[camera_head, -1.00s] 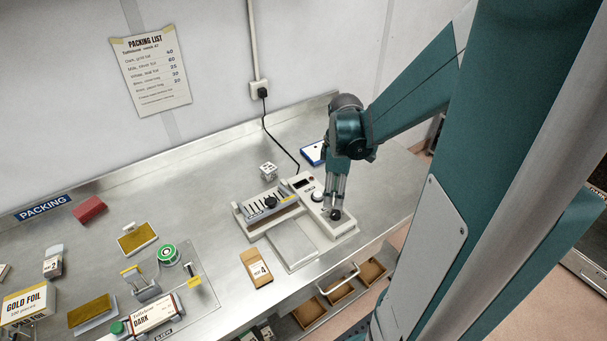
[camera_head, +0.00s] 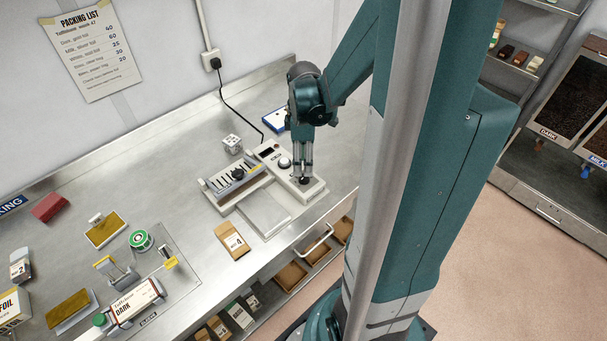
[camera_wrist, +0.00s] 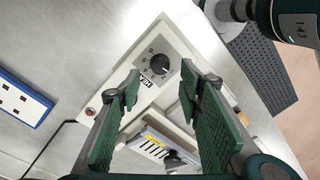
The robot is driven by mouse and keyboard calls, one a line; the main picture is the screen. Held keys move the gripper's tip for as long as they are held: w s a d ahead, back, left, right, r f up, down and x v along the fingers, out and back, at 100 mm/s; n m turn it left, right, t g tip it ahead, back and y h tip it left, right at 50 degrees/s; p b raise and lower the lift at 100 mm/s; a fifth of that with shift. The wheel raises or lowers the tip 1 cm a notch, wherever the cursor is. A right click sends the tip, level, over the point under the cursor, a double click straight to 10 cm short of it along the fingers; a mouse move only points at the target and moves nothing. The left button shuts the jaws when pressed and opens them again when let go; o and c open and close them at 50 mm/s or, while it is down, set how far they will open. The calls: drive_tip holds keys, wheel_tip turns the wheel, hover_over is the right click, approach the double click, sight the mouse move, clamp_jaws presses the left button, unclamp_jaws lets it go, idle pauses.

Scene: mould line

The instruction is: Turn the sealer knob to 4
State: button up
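The sealer (camera_head: 312,191) is a pale machine on the steel bench, with a dark display and a flat plate at its front. Its dark knob (camera_wrist: 160,65) has a printed number scale around part of it and a light pointer mark. My gripper (camera_head: 304,172) points down at the knob end of the sealer. In the wrist view my gripper (camera_wrist: 160,82) is open, its green fingers apart with the knob showing between and beyond the tips. I cannot see contact with the knob.
A brown packet marked 4 (camera_head: 232,241) lies in front. A white cube (camera_head: 232,143) and a blue-edged item (camera_head: 275,119) lie behind. A black cable runs to the wall socket (camera_head: 211,60).

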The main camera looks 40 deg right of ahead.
sight(303, 177)
drive_tip(key=shift+s+a+f, duration=0.1)
drive_tip(key=shift+f, duration=2.95)
drive_tip(key=shift+c, duration=0.7)
drive_tip(key=c, duration=0.7)
